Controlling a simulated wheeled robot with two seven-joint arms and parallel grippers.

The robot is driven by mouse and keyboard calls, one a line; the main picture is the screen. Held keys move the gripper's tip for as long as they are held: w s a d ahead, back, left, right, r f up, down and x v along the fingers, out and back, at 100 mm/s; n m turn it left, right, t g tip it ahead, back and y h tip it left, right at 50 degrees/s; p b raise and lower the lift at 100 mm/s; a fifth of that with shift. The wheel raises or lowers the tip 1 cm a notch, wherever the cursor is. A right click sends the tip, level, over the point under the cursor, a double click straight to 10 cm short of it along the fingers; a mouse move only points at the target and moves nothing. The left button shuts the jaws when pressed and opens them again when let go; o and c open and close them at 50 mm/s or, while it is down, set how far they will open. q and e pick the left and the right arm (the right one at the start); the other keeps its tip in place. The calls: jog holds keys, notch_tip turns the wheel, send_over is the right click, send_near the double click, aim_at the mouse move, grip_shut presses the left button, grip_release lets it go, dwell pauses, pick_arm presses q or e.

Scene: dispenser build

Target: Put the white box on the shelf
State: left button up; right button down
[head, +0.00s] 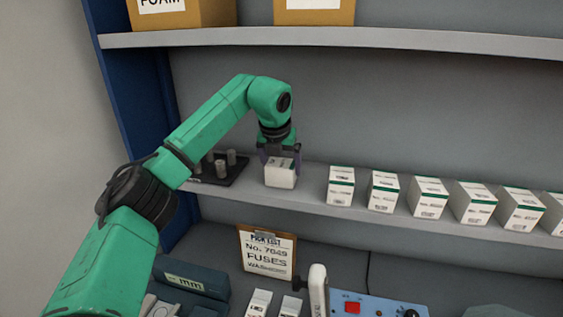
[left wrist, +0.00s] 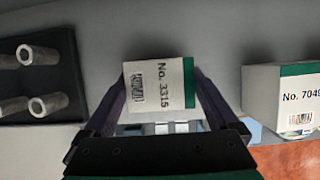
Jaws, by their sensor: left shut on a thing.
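The white box (head: 281,174) with a green band is at the left part of the middle shelf (head: 310,200), left of the row of similar boxes. My left gripper (head: 280,157) comes from above and is shut on it. In the left wrist view the box (left wrist: 157,84) reads "No. 3315" and sits between the two fingers (left wrist: 163,100). The box appears at shelf level; I cannot tell whether its underside touches the shelf. My right gripper is not in view.
Several white and green boxes (head: 382,191) stand in a row to the right; the nearest reads "No. 7049" (left wrist: 290,100). A dark tray with metal pegs (head: 222,168) is just left. Cardboard boxes (head: 182,12) stand on the upper shelf. A clipboard (head: 267,252) is below.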

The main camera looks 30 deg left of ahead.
aim_at(282, 163)
pick_arm(q)
jog(key=shift+f, duration=0.1)
jog(key=o, duration=1.4)
jog(key=shift+d, duration=0.15)
jog(key=shift+r, duration=0.3)
jog(key=b+v, duration=0.2)
jog(key=v, duration=0.2)
jog(key=shift+s+r, duration=0.1)
jog(key=shift+r, duration=0.05)
jog(key=s+d+b, duration=0.3)
jog(key=s+b, duration=0.1)
jog(key=s, duration=0.8)
jog(key=shift+r, duration=0.15)
jog(key=shift+w, duration=0.15)
